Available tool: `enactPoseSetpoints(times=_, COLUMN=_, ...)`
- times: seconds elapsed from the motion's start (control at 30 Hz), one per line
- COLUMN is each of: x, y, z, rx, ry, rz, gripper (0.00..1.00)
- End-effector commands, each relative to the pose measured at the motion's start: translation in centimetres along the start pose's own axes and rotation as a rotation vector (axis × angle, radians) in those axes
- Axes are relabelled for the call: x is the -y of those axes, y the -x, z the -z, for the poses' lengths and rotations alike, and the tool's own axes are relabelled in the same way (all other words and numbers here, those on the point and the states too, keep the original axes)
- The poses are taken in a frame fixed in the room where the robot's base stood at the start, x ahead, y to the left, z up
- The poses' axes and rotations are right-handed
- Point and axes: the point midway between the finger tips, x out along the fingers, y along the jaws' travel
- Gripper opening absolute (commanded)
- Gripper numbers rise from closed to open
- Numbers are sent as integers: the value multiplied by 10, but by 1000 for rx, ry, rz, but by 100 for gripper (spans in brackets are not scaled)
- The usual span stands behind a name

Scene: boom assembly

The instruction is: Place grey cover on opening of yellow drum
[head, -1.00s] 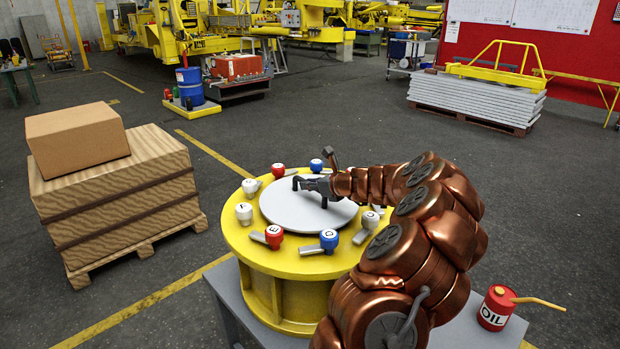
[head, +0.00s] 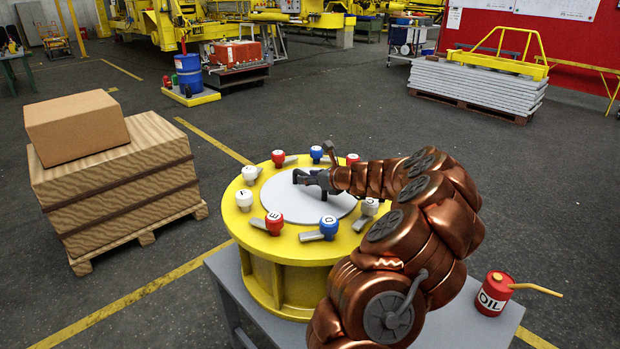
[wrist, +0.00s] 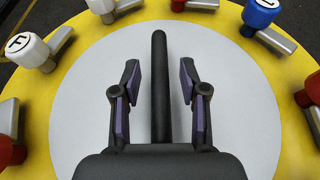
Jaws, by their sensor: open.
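The grey cover (head: 296,206) is a flat round disc lying in the middle of the top of the yellow drum (head: 275,281). In the wrist view the cover (wrist: 238,75) fills the centre, with the yellow rim around it. A dark bar-shaped handle (wrist: 159,75) stands on the cover. My gripper (wrist: 161,82) is open, with one finger on each side of the handle and a gap to both. In the head view my gripper (head: 308,179) is low over the cover, and my arm hides part of the drum's right side.
Several red, white and blue lettered knobs with grey levers ring the drum top, such as a blue knob (head: 328,226). The drum stands on a grey table (head: 462,330) with a red oil can (head: 494,294). A cardboard box (head: 77,127) on a pallet stack stands left.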

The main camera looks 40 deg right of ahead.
Motion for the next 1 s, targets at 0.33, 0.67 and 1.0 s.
enactPoseSetpoints(times=0.33, x=1, y=23, z=0, rx=2, ry=-1, rz=1, gripper=43)
enactPoseSetpoints(times=0.67, x=1, y=72, z=1, rx=1, ry=-1, rz=2, gripper=43)
enactPoseSetpoints(times=1.0, x=1, y=112, z=0, rx=0, ry=0, rz=2, gripper=43)
